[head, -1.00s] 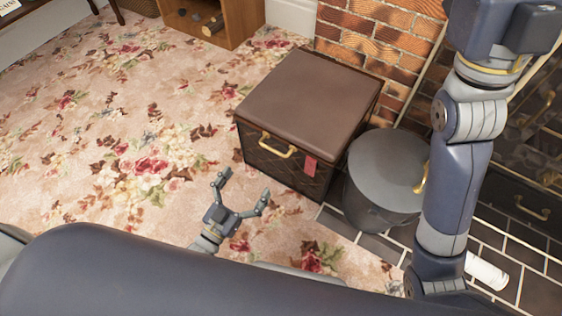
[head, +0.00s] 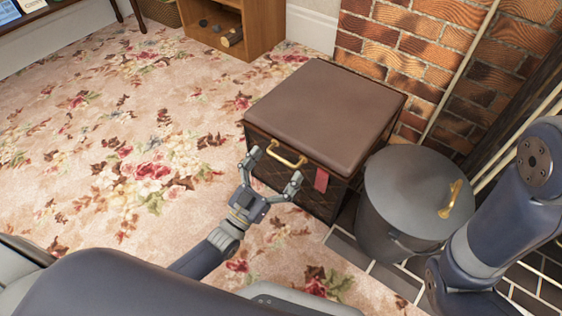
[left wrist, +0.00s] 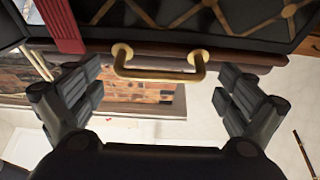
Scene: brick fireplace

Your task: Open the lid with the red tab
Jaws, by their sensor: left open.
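A dark box with a brown padded lid (head: 325,112) stands on the carpet, its lid lying shut. A red tab (head: 321,180) hangs from the lid's front edge, right of a gold handle (head: 284,155). The red tab also shows at the upper left of the left wrist view (left wrist: 62,26). My left gripper (head: 273,166) is open and empty at the box front, its fingers spread on either side of the gold handle. In the left wrist view the handle (left wrist: 158,72) lies between the fingertips, with no grip on it. My right gripper is not in view.
A round grey bin (head: 392,240) with a gold-handled lid (head: 418,190) stands right of the box. A brick wall (head: 440,60) is behind. A wooden shelf (head: 262,25) is at the back. The floral carpet (head: 110,120) is open at left.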

